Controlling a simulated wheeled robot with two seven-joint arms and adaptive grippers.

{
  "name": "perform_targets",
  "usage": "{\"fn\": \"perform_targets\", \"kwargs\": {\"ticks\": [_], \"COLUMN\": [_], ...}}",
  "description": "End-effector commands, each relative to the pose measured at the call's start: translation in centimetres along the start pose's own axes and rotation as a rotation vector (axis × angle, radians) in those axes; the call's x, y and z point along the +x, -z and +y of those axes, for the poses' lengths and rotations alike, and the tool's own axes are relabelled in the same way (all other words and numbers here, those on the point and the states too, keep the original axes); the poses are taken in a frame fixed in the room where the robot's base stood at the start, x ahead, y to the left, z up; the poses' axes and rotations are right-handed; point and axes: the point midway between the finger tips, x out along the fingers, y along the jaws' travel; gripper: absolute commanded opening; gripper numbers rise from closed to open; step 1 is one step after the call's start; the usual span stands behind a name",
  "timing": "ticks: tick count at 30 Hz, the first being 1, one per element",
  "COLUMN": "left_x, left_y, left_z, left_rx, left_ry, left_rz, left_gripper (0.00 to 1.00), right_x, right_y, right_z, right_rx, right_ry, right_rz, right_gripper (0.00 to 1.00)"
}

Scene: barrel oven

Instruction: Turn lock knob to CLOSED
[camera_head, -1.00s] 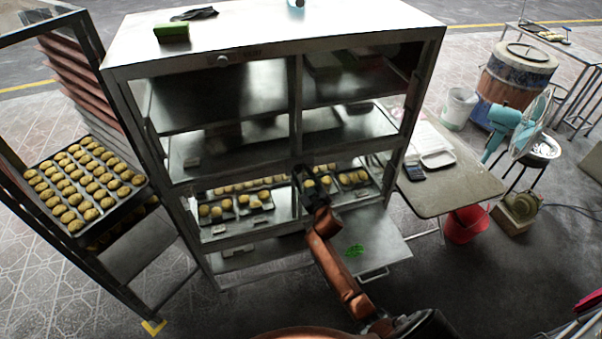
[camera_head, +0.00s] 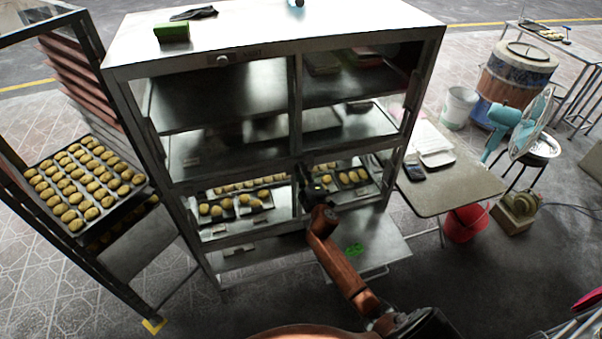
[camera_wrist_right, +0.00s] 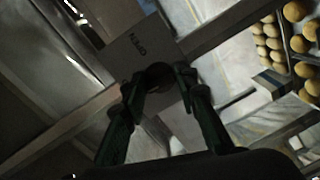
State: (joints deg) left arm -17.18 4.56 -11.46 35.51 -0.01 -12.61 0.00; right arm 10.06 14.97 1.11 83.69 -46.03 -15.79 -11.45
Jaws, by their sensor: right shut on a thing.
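The lock knob (camera_wrist_right: 160,74) is a dark round knob on a grey plate (camera_wrist_right: 130,46) in the right wrist view. The plate has dark lettering that seems to read OPEN, tilted in the picture. My right gripper (camera_wrist_right: 159,84) has its two dark fingers on either side of the knob and is shut on it. In the head view my right gripper (camera_head: 308,183) is at the middle post of the metal cabinet (camera_head: 270,48), and it hides the knob there. Which position the knob points to cannot be told. My left gripper is not in view.
Trays of round buns (camera_head: 236,205) sit behind the cabinet's lower openings. A rack with a bun tray (camera_head: 150,183) stands at the left. A side table (camera_head: 455,185), red bucket (camera_head: 465,226) and blue fan (camera_head: 505,116) stand at the right. The floor in front is clear.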

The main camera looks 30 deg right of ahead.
Motion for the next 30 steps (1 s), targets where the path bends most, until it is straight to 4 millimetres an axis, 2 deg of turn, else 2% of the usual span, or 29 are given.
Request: {"fn": "perform_targets", "kwargs": {"ticks": [9, 24, 25, 30], "left_x": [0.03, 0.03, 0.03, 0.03], "left_y": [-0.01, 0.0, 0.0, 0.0], "left_z": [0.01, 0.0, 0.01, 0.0], "left_rx": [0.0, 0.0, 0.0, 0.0], "left_ry": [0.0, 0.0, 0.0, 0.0], "left_rz": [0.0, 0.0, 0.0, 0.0], "left_gripper": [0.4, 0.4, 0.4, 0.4], "right_x": [0.03, 0.03, 0.03, 0.02], "right_y": [0.05, 0.09, 0.1, 0.09], "right_z": [0.18, 0.24, 0.25, 0.19], "right_rx": [-0.108, -0.126, -0.126, -0.125], "right_ry": [-0.004, -0.005, -0.005, -0.004], "right_rz": [-0.008, -0.009, -0.009, -0.009], "right_gripper": [0.03, 0.03, 0.28, 0.4]}}
